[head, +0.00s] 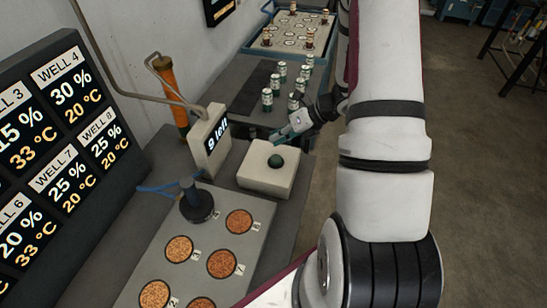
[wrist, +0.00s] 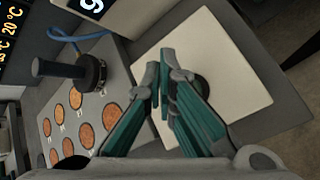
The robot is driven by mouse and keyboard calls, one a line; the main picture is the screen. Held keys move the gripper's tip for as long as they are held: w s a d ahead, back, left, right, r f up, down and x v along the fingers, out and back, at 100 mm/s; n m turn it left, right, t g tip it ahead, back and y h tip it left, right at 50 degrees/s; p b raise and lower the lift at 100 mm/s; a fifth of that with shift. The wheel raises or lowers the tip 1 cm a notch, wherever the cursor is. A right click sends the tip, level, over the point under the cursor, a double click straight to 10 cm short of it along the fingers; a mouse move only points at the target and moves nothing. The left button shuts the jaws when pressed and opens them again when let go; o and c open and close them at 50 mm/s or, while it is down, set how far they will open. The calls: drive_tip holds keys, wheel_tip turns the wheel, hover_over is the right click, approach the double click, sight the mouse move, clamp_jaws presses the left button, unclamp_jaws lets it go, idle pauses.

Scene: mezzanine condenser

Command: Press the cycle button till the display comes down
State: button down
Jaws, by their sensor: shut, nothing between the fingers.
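The display (head: 217,132) on a cream housing beside the box reads "9 left". My gripper (head: 283,137) is above the far side of the box, with its teal fingers closed together and empty. In the wrist view my gripper (wrist: 160,68) hangs over the cream box (wrist: 222,60), and the button (wrist: 202,84) is partly hidden behind a finger. I cannot tell the exact gap between fingertips and button.
A grey plate (head: 222,210) with several round wells of orange granules and a dark knobbed tool (head: 196,203) lies in front. Several small cans (head: 267,99) stand behind. A large well-readout panel (head: 55,150) is at left. A tray (head: 262,46) stands farther back.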

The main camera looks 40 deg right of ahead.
sight(277, 156)
drive_tip(key=shift+f+b, duration=0.8)
drive_tip(key=shift+f, duration=1.25)
drive_tip(key=shift+f+b, duration=0.3)
drive_tip(key=shift+f, duration=0.1)
drive_tip(key=shift+f+b, duration=0.4)
drive_tip(key=shift+f, duration=0.2)
idle(0.6)
drive_tip(key=shift+r, duration=0.1)
drive_tip(key=shift+r+p, duration=0.45)
drive_tip(key=shift+r, duration=0.5)
drive_tip(key=shift+r+p, duration=1)
drive_tip(key=shift+r, duration=1.5)
